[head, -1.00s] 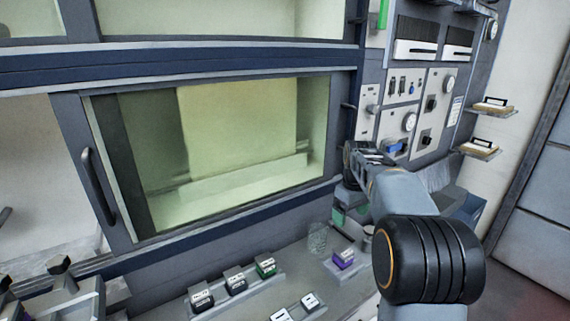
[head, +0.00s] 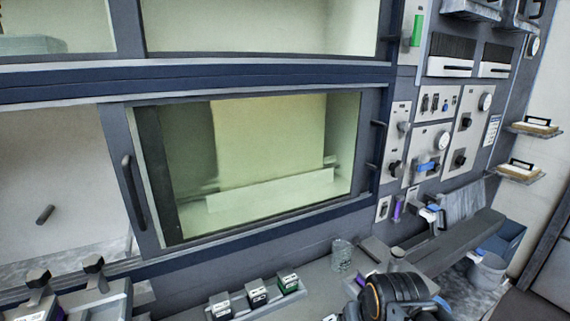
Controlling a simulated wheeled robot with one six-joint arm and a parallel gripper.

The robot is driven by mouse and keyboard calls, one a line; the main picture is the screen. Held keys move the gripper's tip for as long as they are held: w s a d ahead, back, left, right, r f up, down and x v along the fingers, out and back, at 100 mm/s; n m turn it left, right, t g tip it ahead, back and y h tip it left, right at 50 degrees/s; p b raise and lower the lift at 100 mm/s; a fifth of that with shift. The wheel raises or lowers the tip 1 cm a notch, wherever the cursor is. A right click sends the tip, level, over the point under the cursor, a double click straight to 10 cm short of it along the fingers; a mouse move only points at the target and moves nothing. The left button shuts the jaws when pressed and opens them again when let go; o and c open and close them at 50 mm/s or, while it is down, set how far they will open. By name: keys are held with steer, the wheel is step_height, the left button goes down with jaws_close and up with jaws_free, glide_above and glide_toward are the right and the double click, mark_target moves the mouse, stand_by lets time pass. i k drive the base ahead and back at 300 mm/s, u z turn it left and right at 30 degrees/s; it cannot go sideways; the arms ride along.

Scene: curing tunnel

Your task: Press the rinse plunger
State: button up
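No part carries a readable label for the rinse plunger, so I cannot tell for sure which one it is. Candidates on the right-hand panel are a blue handle (head: 428,167) below a round gauge and a small purple upright part (head: 398,208) lower down. A white and blue fitting (head: 432,215) stands by the grey trough at the right. My arm's dark joint (head: 400,292) is at the bottom, low in front of the trough. My gripper's fingers are not visible.
A glass beaker (head: 342,254) stands on the bench near my arm. Several small labelled boxes (head: 256,293) sit in a rack to its left. A glazed hood sash (head: 275,165) fills the middle. A grey bucket (head: 487,270) is at the right, with shelves (head: 535,128) above.

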mark_target(398, 253)
steer(key=u, duration=0.05)
steer(key=k, duration=1.35)
steer(key=z, duration=0.25)
steer(key=i, duration=0.9)
steer(key=z, duration=0.5)
steer(key=i, duration=0.65)
steer(key=u, duration=0.3)
